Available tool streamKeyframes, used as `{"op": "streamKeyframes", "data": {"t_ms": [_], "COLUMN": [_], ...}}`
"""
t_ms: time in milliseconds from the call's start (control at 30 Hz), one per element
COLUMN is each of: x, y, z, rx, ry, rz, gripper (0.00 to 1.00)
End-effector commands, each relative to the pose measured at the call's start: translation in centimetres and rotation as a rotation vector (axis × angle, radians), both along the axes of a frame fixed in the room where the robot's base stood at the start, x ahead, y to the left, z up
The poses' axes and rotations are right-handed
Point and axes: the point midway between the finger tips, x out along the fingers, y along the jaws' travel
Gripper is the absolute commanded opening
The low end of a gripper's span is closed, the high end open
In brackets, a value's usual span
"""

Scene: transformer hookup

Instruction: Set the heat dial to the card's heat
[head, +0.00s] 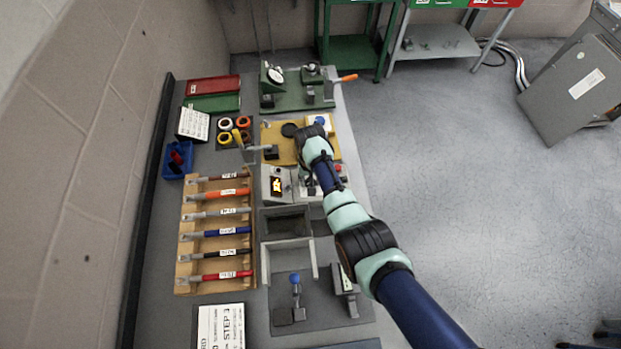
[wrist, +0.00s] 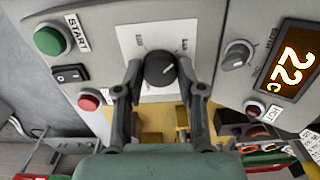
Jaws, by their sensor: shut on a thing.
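A round black dial (wrist: 160,69) sits on a white scale plate (wrist: 132,40) in the upper middle of the wrist view. Small labels mark the plate, too small to read. My gripper (wrist: 160,75) has one finger on each side of this dial and is shut on it. A grey knob (wrist: 237,55) sits beside a lit display (wrist: 292,66) reading 22 C, with a HOT label below. The display also shows in the head view (head: 277,185). A white card (head: 193,124) lies at the upper left of the bench; its text is unreadable.
A green START button (wrist: 49,40), a black rocker switch (wrist: 71,74) and a red button (wrist: 89,100) are left of the dial. A wooden rack (head: 188,265) of coloured-handled tools and a STEP 3 sheet (head: 221,327) are on the bench.

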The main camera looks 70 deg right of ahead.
Motion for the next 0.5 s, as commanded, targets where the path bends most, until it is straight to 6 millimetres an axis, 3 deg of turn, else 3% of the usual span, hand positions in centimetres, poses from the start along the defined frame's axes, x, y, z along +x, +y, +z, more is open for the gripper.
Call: {"op": "streamKeyframes", "data": {"t_ms": [500], "x": [0.01], "y": [-0.02], "z": [-0.02], "rx": [-0.001], "ry": [0.000], "rz": [-0.035], "gripper": [0.03]}}
